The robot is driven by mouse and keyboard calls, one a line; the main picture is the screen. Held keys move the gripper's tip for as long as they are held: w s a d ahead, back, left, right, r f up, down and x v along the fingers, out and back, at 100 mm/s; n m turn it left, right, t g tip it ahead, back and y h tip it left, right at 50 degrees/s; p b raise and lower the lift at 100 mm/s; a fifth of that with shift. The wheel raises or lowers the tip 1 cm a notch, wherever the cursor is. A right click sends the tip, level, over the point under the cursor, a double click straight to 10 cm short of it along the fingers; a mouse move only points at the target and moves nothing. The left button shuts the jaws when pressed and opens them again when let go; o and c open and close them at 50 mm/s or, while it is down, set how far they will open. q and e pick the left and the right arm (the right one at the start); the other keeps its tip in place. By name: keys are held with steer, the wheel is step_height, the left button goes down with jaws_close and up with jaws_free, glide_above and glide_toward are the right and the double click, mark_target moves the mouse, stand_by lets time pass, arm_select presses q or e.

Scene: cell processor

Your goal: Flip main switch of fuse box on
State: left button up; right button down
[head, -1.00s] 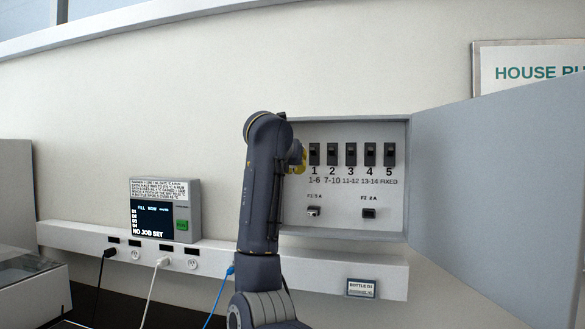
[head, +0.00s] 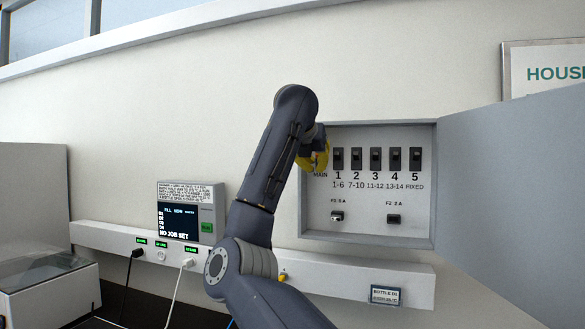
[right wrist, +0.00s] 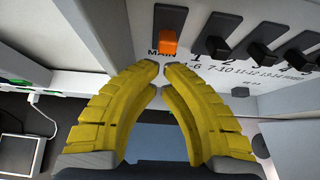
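The fuse box (head: 384,237) is on the wall with its grey door (head: 515,190) swung open to the right. In the right wrist view the main switch (right wrist: 168,40) has an orange lever on a black plate above the MAIN label. My right gripper (right wrist: 161,70) has yellow curved fingers with tips almost together, just below the orange lever, nothing held between them. In the head view the gripper (head: 318,158) covers the main switch; part of the MAIN label shows. I cannot tell for sure whether the tips touch the lever. My left gripper is not in view.
Black breakers (head: 375,159) numbered 1 to 5 stand in a row to the right, above two small fuses. A control panel (head: 190,212) reading NO JOB SET and a wall rail (head: 120,236) with sockets, cables and green-lit labels are to the left.

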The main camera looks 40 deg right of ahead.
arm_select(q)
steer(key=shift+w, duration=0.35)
arm_select(e)
steer(key=shift+s+a+r, duration=0.25)
steer(key=shift+s+a, duration=0.25)
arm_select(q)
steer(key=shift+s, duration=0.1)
arm_select(e)
steer(key=d+r+v, duration=0.1)
steer(key=v, duration=0.8)
steer(key=shift+w+a+r, duration=0.15)
steer(key=shift+a+r, duration=0.1)
steer(key=shift+r, duration=0.35)
